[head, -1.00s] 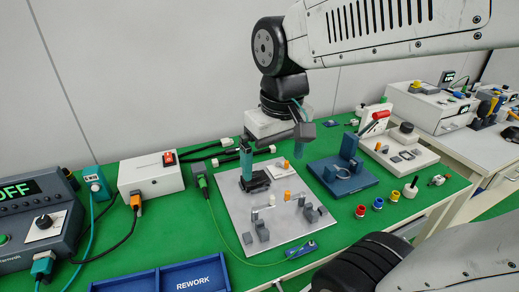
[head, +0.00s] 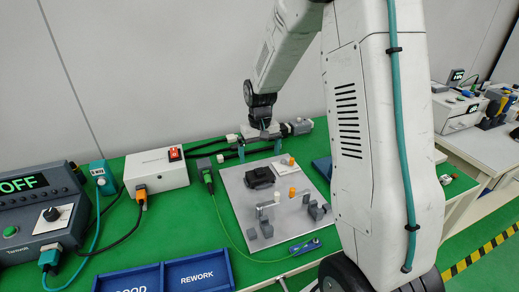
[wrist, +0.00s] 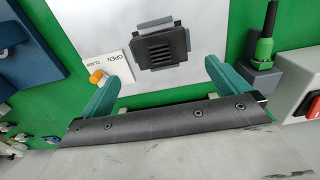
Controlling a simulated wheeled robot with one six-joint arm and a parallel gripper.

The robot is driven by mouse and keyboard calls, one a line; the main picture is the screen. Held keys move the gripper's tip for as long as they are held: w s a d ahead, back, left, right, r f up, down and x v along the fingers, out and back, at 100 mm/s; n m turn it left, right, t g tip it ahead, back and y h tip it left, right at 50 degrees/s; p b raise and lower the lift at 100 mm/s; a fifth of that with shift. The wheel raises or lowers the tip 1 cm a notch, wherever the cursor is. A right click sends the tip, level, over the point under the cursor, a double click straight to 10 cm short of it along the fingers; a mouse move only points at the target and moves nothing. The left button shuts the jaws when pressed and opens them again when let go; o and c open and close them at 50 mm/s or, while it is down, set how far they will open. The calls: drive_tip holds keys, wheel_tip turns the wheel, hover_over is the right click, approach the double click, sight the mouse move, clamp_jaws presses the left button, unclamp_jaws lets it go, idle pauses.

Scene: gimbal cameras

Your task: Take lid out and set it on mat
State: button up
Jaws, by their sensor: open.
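The black lid (head: 259,177), with ribs on top, sits on the grey fixture plate (head: 236,202). I take this black part to be the lid; what is under it is hidden. In the wrist view the lid (wrist: 160,45) lies ahead of my gripper (wrist: 163,72), centred between the two teal fingers but apart from them. My gripper is open and empty. The green mat (head: 190,232) covers the bench around the plate.
An orange knob (wrist: 97,77) stands by the OPEN CLAMP label. Grey clamps (head: 315,208) stand on the plate's front half. A white box with a red switch (head: 155,172) and cables lie left. A blue REWORK tray (head: 197,272) is in front. My arm hides much of the right.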

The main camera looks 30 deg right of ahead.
sight(260, 170)
wheel_tip(260, 170, down, 7)
drive_tip(key=shift+r, duration=0.2)
drive_tip(key=c, duration=0.9)
drive_tip(key=shift+r, duration=0.25)
drive_tip(key=shift+r, duration=1.05)
